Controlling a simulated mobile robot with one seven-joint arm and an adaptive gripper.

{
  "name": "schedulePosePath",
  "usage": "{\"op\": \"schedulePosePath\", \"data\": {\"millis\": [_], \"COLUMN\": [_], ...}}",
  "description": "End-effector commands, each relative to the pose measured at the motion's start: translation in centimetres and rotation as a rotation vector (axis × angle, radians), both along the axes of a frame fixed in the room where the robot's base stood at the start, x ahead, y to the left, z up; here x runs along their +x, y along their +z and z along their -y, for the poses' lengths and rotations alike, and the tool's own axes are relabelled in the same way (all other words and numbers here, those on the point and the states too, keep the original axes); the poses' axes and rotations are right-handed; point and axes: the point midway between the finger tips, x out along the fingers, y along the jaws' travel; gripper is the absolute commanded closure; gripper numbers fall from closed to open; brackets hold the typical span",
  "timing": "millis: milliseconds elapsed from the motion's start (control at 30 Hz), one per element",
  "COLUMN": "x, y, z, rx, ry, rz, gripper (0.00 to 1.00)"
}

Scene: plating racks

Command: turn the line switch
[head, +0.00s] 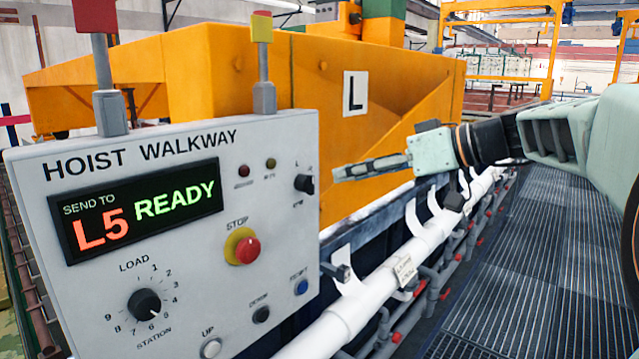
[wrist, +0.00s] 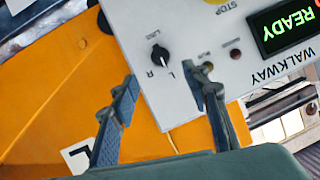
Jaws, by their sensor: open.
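The line switch (head: 304,184) is a small black knob at the right edge of the grey hoist panel (head: 290,140). In the wrist view the line switch (wrist: 160,56) has L and R marked beside it; which letter it points to is too small to tell surely. My gripper (head: 338,175) is just right of the panel in the head view, its fingers toward the knob. In the wrist view my gripper (wrist: 165,82) is open and empty, with the knob beyond the gap between the fingertips. The fingers appear apart from the knob.
The panel also holds a lit display (head: 140,208) reading "SEND TO L5 READY", a red stop button (head: 246,250) and a load station dial (head: 144,302). An orange hoist body (head: 240,70) stands behind. White pipes (head: 380,285) run below my gripper; the grated walkway (head: 540,260) is clear.

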Motion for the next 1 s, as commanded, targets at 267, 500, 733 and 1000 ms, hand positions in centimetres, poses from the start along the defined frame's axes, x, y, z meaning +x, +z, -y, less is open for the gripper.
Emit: {"op": "schedulePosePath", "data": {"millis": [267, 500, 733, 1000], "x": [2.2, 4.0, 4.6, 4.6], "y": [-1.9, -3.3, -3.8, -3.9], "z": [-4.1, -7.1, -8.0, -8.0], "rx": [-0.001, -0.002, -0.003, -0.004], "ry": [0.004, 0.001, -0.001, -0.002], "rz": [-0.005, -0.004, -0.003, -0.002], "gripper": [0.58, 0.58, 0.58, 0.63]}}
